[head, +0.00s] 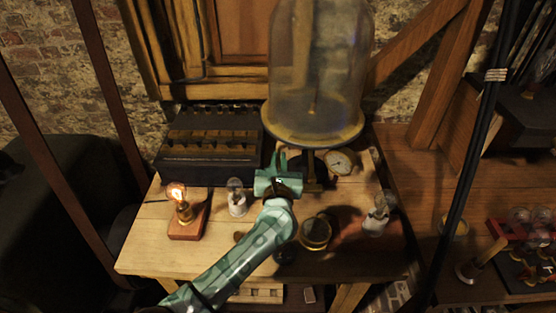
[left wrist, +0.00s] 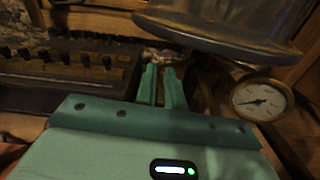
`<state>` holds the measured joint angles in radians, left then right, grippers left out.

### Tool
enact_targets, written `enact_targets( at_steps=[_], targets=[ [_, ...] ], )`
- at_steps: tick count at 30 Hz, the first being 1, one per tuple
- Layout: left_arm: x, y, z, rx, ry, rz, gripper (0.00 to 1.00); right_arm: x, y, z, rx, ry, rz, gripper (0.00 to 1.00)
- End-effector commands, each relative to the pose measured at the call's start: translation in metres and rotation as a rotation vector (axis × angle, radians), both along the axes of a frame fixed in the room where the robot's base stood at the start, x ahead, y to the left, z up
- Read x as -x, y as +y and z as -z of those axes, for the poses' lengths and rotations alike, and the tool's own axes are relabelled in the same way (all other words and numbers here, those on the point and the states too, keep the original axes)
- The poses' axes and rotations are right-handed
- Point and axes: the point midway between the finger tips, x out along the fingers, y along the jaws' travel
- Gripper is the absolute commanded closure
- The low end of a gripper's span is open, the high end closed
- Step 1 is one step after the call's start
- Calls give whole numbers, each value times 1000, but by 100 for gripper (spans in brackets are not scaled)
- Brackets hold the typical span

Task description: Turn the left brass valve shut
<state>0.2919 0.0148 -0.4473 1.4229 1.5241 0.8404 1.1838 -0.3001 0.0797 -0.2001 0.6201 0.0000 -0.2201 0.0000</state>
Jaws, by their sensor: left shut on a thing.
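My left gripper (head: 277,162) reaches over the table to just below the bell jar's round base plate (head: 310,138). In the left wrist view its two green fingers (left wrist: 163,85) are close together and point in under the plate. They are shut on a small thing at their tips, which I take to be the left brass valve. The valve is mostly hidden by the fingers and the dark under the plate, so its handle angle cannot be read. My right gripper is not in view.
A round pressure gauge (head: 340,162) sits right of the fingers, also in the left wrist view (left wrist: 262,100). A dark battery box (head: 210,150) stands behind left. A lit bulb (head: 177,192), a small glass bulb (head: 236,197) and a brass round piece (head: 316,232) stand on the table.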

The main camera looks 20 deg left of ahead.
Motion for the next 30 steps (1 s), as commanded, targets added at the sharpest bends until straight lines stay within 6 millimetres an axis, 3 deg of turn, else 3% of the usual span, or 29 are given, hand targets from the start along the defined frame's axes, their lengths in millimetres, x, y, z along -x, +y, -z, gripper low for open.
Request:
enact_targets(
  at_steps=[18,30],
  targets=[
    [-3,-10,2,-406,119,1,100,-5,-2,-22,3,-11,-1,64],
    [-3,-12,5,-511,148,1,100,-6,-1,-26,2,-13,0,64]
  ],
)
